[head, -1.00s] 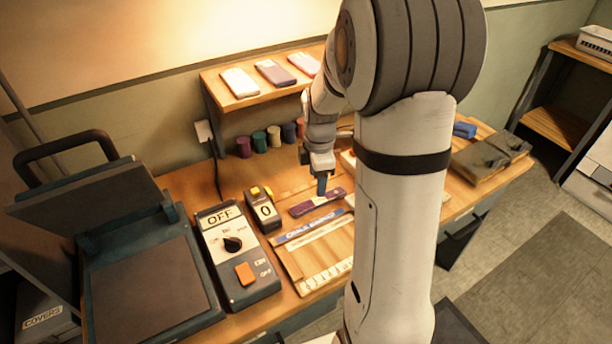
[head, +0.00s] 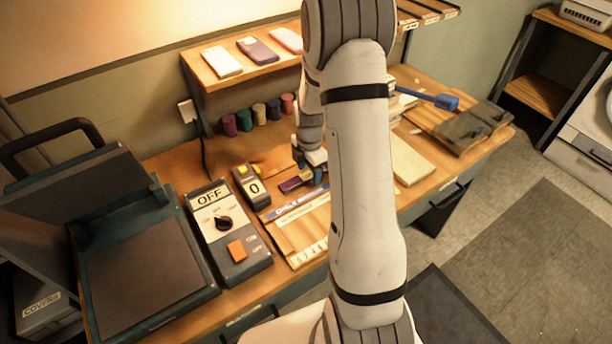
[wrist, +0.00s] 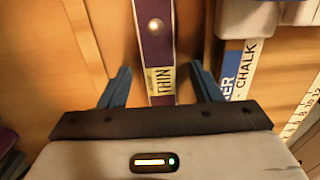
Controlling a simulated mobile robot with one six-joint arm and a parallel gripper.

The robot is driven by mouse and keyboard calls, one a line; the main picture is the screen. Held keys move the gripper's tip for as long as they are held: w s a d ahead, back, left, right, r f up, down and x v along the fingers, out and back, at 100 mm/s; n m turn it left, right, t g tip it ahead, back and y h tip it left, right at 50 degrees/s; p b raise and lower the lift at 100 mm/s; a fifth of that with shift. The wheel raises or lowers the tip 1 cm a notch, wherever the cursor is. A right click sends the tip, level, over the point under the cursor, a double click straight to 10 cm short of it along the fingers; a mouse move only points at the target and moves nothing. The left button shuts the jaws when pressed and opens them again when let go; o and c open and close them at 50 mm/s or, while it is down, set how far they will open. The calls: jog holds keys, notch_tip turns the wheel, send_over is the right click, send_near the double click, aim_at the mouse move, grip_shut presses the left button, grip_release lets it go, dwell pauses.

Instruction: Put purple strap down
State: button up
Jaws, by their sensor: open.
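The purple strap (head: 290,185) lies on the workbench, behind the strip marked with chalk lettering. Its right part is hidden by my arm in the head view. In the wrist view the strap (wrist: 155,45) runs up the picture, with a pale label reading "THIN" near its lower end. My gripper (wrist: 163,80) is open, one blue finger on each side of the strap, with gaps to both. In the head view my gripper (head: 309,170) is low over the bench at the strap and partly hidden. I cannot tell its exact height above the strap.
A control box reading OFF (head: 230,235) and a small counter reading 0 (head: 251,187) stand left of the strap. Several thread spools (head: 259,114) line the wall under a shelf (head: 215,85). A blue-ended tool (head: 445,102) lies at the right.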

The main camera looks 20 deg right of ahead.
jog(key=shift+c, duration=0.6)
jog(key=c, duration=1)
